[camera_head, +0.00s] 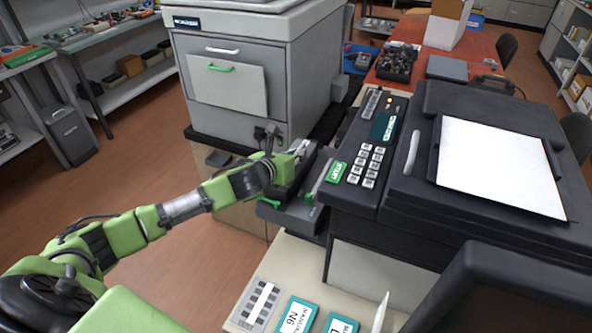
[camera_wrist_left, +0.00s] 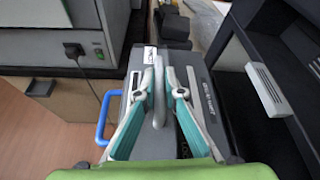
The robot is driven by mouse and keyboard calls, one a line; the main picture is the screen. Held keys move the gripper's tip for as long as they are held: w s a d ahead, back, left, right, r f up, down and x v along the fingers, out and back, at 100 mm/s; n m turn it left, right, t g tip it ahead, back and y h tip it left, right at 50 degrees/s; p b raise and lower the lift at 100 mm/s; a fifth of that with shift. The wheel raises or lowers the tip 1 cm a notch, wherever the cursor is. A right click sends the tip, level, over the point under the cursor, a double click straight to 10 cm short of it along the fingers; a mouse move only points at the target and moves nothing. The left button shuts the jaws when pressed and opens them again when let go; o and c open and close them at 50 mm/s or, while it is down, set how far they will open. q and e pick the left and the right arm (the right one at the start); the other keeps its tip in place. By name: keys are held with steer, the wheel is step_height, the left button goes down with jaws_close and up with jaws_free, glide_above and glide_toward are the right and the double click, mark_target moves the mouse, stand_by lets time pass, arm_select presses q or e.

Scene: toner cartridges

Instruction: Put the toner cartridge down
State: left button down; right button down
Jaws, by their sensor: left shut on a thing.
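The toner cartridge (camera_wrist_left: 216,112) is a dark grey block with pale lettering, seen from above in the left wrist view. A grey upright grip (camera_wrist_left: 158,92) stands on its top. My left gripper (camera_wrist_left: 160,75) is shut on this grip, with its teal-lined fingers on either side. In the head view my left gripper (camera_head: 300,150) is between the grey cabinet and the black copier, above the dark cartridge area. The cartridge is partly hidden there by the gripper, and I cannot tell whether its underside touches anything. My right gripper is not in view.
The black copier (camera_head: 400,240) with a keypad and a white sheet stands right of the gripper. The grey cabinet (camera_head: 235,80) stands behind it. A beige surface with manuals (camera_head: 296,315) lies in front. A blue handle (camera_wrist_left: 103,118) shows left of the cartridge.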

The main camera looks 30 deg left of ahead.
mark_target(297, 166)
arm_select(q)
steer(key=shift+f, duration=2.15)
steer(key=c, duration=2.1)
jaws_free()
steer(key=shift+f, duration=0.2)
steer(key=shift+c, duration=0.2)
steer(key=shift+r, duration=0.2)
steer(key=shift+s, duration=0.25)
steer(key=b+v, duration=0.1)
steer(key=v, duration=1)
steer(key=shift+s, duration=0.3)
